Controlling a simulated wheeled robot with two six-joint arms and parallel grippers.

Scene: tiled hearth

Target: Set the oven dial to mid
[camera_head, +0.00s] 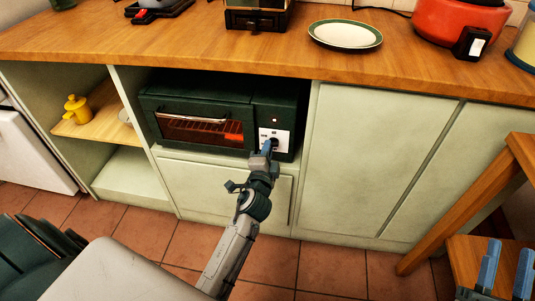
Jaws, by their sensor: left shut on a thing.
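The dark green oven (190,92) sits in a cabinet niche under the counter. Its window glows orange, and a silver handle (195,119) runs across the door. A white control panel (283,140) is on its right side, with a small red light above. My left gripper (268,147) is at this panel, shut on the oven dial, which it mostly hides. The dial's pointer and setting cannot be read. My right gripper (507,268) is at the bottom right, open and empty, away from the oven.
The wooden counter (220,55) above holds a plate (345,35) and a red pot (458,20). A yellow pot (76,109) stands on the left shelf. A wooden stool or chair (455,190) is near my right gripper. Tiled floor (330,265) lies below.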

